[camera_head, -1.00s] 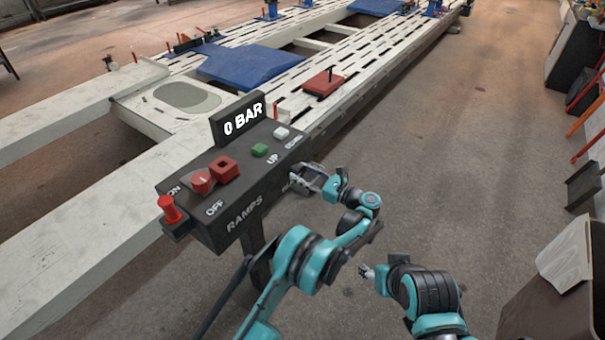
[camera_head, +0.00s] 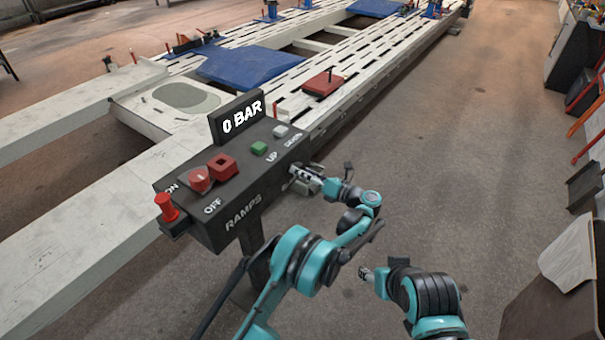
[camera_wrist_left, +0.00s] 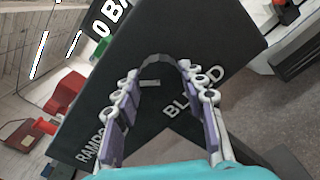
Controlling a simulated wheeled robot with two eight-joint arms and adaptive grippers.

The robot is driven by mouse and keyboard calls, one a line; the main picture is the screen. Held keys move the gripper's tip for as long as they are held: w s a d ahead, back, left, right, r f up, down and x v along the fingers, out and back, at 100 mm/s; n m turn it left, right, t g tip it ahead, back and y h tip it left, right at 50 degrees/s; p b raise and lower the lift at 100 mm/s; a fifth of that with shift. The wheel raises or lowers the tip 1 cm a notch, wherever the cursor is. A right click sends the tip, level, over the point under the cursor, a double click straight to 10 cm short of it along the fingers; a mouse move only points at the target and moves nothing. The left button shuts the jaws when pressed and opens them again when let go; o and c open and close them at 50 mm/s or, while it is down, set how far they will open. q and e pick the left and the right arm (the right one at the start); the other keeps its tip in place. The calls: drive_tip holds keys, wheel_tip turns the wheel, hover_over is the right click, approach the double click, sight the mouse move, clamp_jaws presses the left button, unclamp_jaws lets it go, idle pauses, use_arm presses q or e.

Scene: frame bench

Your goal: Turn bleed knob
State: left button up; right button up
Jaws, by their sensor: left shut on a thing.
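The dark control box (camera_head: 205,195) marked RAMPS stands on a post, with a 0 BAR display (camera_head: 241,118) on top. In the left wrist view, the dark round bleed knob (camera_wrist_left: 163,76) with a pale pointer mark sits between the fingers, beside the BLEED lettering. My left gripper is shut on the knob, one finger at each side. In the head view the fingers hide the knob. My right gripper (camera_head: 365,274) hangs lower right, apart from the box; its fingers are too small to judge.
A red knob (camera_head: 167,206) is at the left end. The frame bench (camera_head: 340,80) lies behind.

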use_arm(q)
drive_tip(key=m+b, duration=0.1)
drive_tip(key=m, duration=0.7)
drive_tip(key=shift+w+m, duration=0.1)
drive_tip(key=shift+m, duration=0.2)
drive_tip(key=shift+r, duration=0.1)
idle(0.4)
drive_tip(key=o, duration=1.2)
drive_tip(key=shift+a, duration=0.1)
drive_tip(key=shift+c, duration=0.2)
drive_tip(key=v, duration=0.7)
drive_tip(key=shift+d, duration=0.25)
